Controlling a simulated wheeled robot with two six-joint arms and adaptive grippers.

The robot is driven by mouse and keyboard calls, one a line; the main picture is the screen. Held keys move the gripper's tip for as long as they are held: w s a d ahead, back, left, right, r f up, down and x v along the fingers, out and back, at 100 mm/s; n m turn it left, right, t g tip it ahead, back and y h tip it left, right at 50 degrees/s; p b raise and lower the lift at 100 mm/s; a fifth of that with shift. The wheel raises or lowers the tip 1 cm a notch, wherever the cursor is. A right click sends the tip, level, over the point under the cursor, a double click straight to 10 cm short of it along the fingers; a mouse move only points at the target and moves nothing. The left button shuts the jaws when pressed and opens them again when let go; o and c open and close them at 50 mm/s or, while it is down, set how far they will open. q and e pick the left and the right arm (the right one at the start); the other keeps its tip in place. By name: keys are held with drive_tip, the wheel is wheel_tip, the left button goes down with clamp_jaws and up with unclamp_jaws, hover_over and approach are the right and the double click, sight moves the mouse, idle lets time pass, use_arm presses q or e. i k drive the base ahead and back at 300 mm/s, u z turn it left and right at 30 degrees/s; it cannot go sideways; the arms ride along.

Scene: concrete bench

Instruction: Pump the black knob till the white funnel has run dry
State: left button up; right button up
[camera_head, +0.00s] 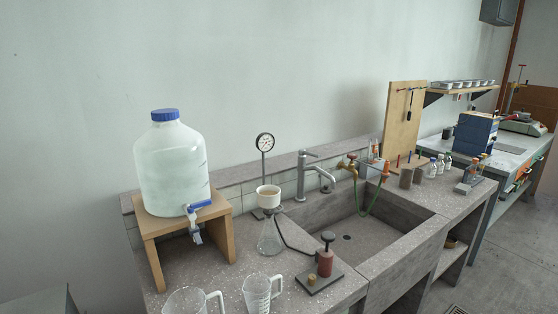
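The black knob (328,236) tops a red hand pump (325,262) on a dark base plate (319,280) at the bench's front, left of the sink. The knob stands a little above the pump body. The white funnel (268,199) sits upright on a clear conical flask (270,238); brownish content shows inside its rim. A dark hose (291,245) runs from the flask toward the pump. A round dial gauge (265,143) stands on a post behind the funnel. Neither of my grippers is in view.
A large water jug (172,165) with a blue cap stands on a wooden stand (158,244) at left. Two clear measuring jugs stand at the front edge, one being this jug (257,294). The stone sink (365,240) lies right of the pump, with a tap (316,175) behind.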

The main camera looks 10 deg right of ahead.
sight(327, 236)
drive_tip(key=u, duration=1.55)
drive_tip(key=k, duration=0.9)
drive_tip(key=z, duration=0.9)
drive_tip(key=i, duration=0.5)
drive_tip(key=u, duration=0.05)
